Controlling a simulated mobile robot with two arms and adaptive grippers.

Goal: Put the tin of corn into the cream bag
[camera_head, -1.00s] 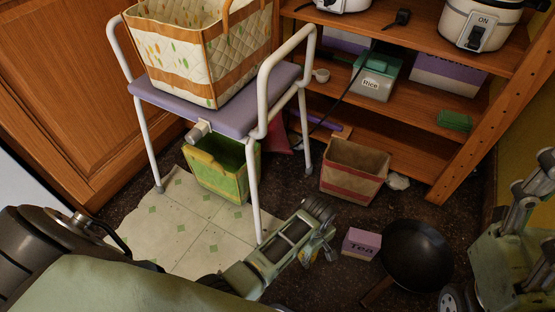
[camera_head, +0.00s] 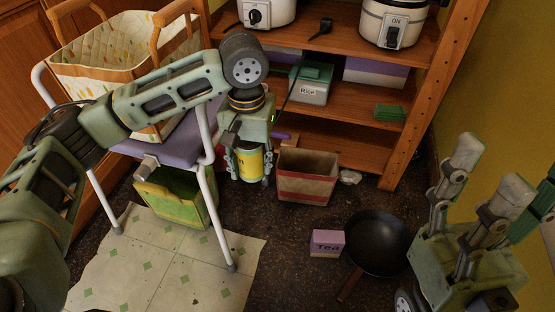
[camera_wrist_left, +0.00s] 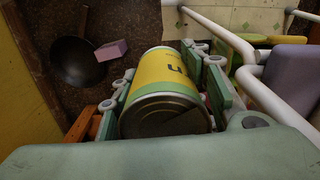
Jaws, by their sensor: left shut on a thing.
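The tin of corn (camera_head: 250,163), yellow with a green band, is in my left gripper (camera_head: 248,178), which is shut around its sides. It hangs above the floor, right of the stool. In the left wrist view the tin (camera_wrist_left: 165,75) lies between the fingers, one flat end towards the camera. The cream bag (camera_head: 85,80), quilted with brown trim and handles, stands open on the purple stool (camera_head: 180,148); my left arm crosses in front of it and hides part. My right gripper (camera_head: 490,172) is open and empty at the lower right, fingers pointing up.
A green bag (camera_head: 172,203) stands under the stool; a beige bag with red bands (camera_head: 305,180) is on the floor. A tea box (camera_head: 327,243) and a black pan (camera_head: 380,240) lie in front. Shelves (camera_head: 350,145) hold cookers and boxes. The stool's white rails (camera_head: 206,125) stand near the tin.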

